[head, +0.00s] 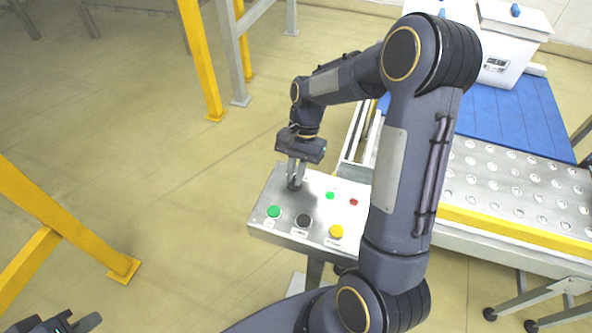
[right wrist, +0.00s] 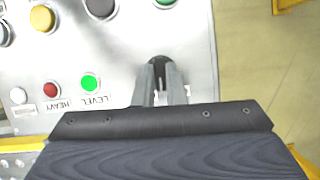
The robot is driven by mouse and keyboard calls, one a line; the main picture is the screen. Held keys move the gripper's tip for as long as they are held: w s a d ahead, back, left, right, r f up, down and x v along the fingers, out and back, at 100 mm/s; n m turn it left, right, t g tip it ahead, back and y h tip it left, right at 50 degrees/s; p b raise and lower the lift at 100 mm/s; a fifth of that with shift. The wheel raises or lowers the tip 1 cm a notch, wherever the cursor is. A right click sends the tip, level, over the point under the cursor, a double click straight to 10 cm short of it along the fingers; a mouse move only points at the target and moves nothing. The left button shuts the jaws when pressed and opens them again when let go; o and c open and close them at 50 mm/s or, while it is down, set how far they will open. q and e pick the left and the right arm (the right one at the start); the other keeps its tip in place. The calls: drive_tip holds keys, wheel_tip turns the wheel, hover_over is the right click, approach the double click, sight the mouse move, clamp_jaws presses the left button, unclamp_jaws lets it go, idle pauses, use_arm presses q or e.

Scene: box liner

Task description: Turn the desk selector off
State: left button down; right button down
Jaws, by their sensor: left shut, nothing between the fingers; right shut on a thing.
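The desk (head: 262,232) is a grey metal panel with coloured buttons. The selector (head: 293,187) is a small dark knob at its far left part, mostly hidden by my right fingers. My right gripper (head: 294,182) points down and is shut on the selector. In the right wrist view, the fingertips (right wrist: 158,76) are around the dark selector knob (right wrist: 157,60), and its setting cannot be read. My left gripper (head: 76,323) is shut and empty at the bottom left edge, far from the desk.
On the desk are a green button (head: 273,211), a black one (head: 303,220), a yellow one (head: 336,231), a green lamp (right wrist: 89,83) marked LEVEL and a red lamp (right wrist: 51,89) marked HEAVY. A conveyor (head: 500,180) stands right; yellow posts (head: 203,60) stand left.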

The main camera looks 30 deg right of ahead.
drive_tip(key=n+h, duration=0.1)
drive_tip(key=n, duration=0.2)
drive_tip(key=n+g+h, duration=0.1)
drive_tip(key=n, duration=0.2)
drive_tip(key=shift+w+a+n+p, duration=0.15)
drive_tip(key=shift+n+p, duration=0.2)
drive_tip(key=shift+n, duration=0.05)
idle(0.4)
drive_tip(key=c, duration=1.5)
unclamp_jaws()
drive_tip(key=v, duration=0.8)
drive_tip(key=shift+w+a+f+b, duration=0.1)
drive_tip(key=shift+a+b, duration=0.05)
drive_tip(key=shift+b, duration=0.25)
